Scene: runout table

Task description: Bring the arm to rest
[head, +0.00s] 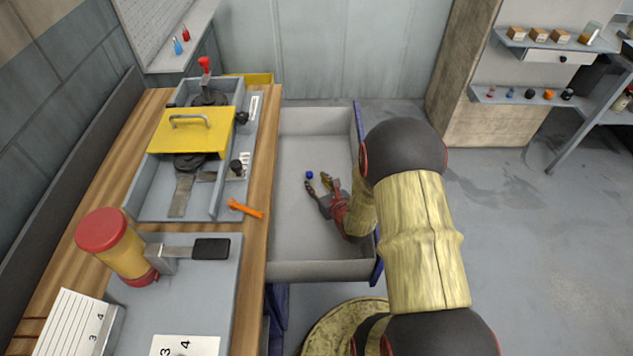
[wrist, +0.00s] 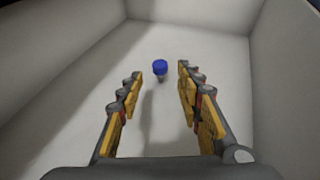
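My gripper (head: 318,184) is down inside an open grey drawer (head: 300,245) at the right side of the wooden table. In the wrist view my gripper (wrist: 160,84) has its two fingers spread wide apart with nothing between them. A small blue-topped object (wrist: 160,68) stands on the drawer floor just beyond the fingertips, apart from them. It shows in the head view as a small blue dot (head: 309,175). My arm reaches over the drawer's right wall.
Wall shelves (head: 530,97) hold small items at right. The floor right of the drawer is clear.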

